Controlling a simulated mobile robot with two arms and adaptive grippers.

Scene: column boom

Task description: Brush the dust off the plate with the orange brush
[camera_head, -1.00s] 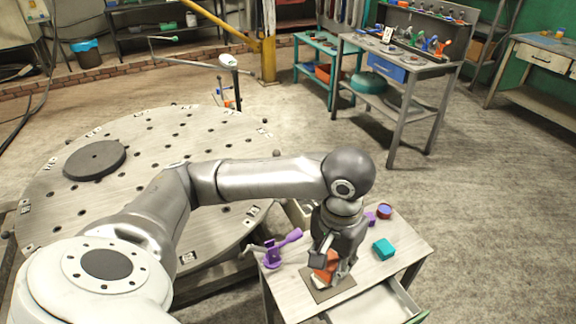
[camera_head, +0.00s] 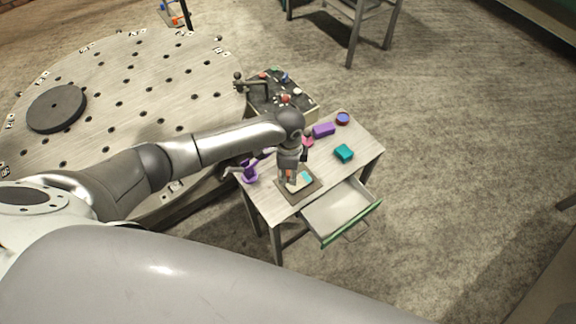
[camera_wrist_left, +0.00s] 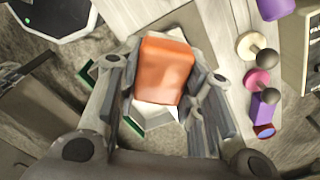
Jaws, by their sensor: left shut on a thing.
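My left gripper (camera_head: 289,178) is over the front part of the small table in the head view. In the left wrist view its fingers (camera_wrist_left: 160,105) are closed around the orange brush (camera_wrist_left: 165,70), which shows as an orange block. Only a sliver of the brush shows in the head view. A dark square plate (camera_head: 313,188) lies on the table under the gripper, with pale and light-blue patches on it. Whether the brush touches the plate I cannot tell. A white part shows below the orange block in the wrist view. My right gripper is out of view.
The table (camera_head: 270,204) also holds a teal block (camera_head: 344,153), a purple block (camera_head: 323,130), a round cup-like item (camera_head: 343,118) and a purple holder (camera_head: 249,172). An open drawer (camera_head: 337,210) juts out in front. A large round perforated table (camera_head: 130,90) stands left.

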